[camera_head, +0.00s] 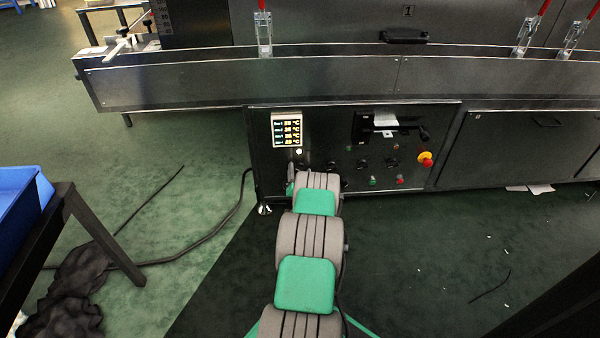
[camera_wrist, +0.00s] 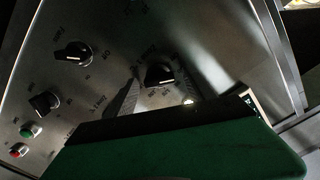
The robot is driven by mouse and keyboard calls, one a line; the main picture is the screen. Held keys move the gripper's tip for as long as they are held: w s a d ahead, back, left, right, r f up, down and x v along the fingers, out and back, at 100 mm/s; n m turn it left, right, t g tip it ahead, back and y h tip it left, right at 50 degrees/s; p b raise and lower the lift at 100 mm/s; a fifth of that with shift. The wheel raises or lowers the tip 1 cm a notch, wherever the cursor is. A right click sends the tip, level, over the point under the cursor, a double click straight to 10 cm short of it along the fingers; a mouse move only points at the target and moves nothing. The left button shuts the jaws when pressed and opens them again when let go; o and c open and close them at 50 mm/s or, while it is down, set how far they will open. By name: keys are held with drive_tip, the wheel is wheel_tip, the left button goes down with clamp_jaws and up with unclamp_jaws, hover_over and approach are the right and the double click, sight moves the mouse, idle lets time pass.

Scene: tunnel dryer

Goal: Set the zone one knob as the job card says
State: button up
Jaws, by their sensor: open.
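In the wrist view, a black knob with a pale pointer line (camera_wrist: 160,73) sits on the metal panel just beyond my gripper (camera_wrist: 158,90). My gripper is open, with its fingers on either side of that knob; I cannot tell whether they touch it. Two more black knobs, one upper (camera_wrist: 72,53) and one lower (camera_wrist: 43,103), are to the left. In the head view, my arm largely hides my gripper and this part of the panel. The job card's text is not readable.
The control panel (camera_head: 340,185) also bears a lit zone display (camera_head: 287,130), a green button (camera_head: 372,181), a red button (camera_head: 400,180) and a red emergency stop (camera_head: 426,160). A cable (camera_head: 215,232) lies on the floor.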

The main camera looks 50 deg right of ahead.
drive_tip(key=p+v, duration=0.2)
drive_tip(key=v, duration=0.5)
drive_tip(key=shift+s+a, duration=0.25)
drive_tip(key=shift+a, duration=0.05)
